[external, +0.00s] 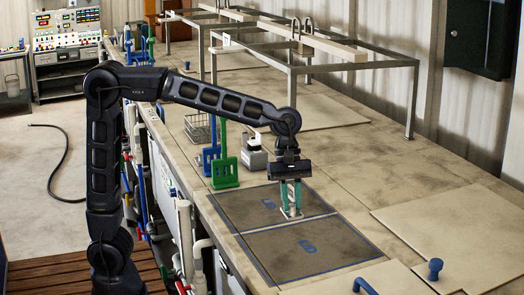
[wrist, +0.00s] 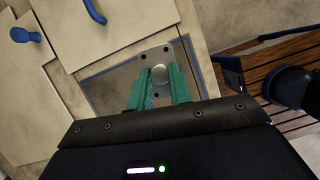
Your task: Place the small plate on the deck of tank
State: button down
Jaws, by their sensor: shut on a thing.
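The small plate (external: 291,215) is a light grey square with holes at its corners and a round knob. In the wrist view the plate (wrist: 152,55) shows just beyond my fingertips, with the knob between them. My gripper (external: 291,203) points down, its teal fingers shut on the plate's knob. The plate is over the tank deck, near the line between two dark blue-edged panels (external: 318,255), each with a blue mark. I cannot tell whether it touches the deck. In the wrist view my gripper (wrist: 160,77) hides part of the plate and the panel below.
Green (external: 225,170) and blue (external: 208,160) upright frames, a wire basket (external: 198,128) and a small grey-white device (external: 256,158) stand behind the panels. Pale covers with blue handles (external: 435,268) lie at the right front. A metal frame (external: 350,66) spans the back.

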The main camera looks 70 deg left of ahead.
jog(key=shift+r, duration=0.3)
jog(key=w+a+r, duration=0.2)
jog(key=w+a, duration=1.4)
jog(key=a, duration=0.5)
jog(key=w+a+n, duration=0.1)
jog(key=w+a, duration=0.2)
jog(key=a, duration=1.1)
jog(key=w+a, duration=0.2)
jog(key=a, duration=1.2)
jog(key=s+a, duration=0.4)
jog(key=a, duration=1)
jog(key=s+a, duration=0.3)
jog(key=a, duration=1.1)
jog(key=s+a+f+n, duration=0.1)
jog(key=s+a, duration=0.7)
jog(key=a, duration=0.2)
jog(key=s+a+f, duration=0.1)
jog(key=s+a, duration=0.7)
jog(key=a, duration=0.2)
jog(key=shift+t, duration=0.4)
jog(key=f, duration=1.9)
jog(key=shift+w+f, duration=0.2)
jog(key=shift+w, duration=0.1)
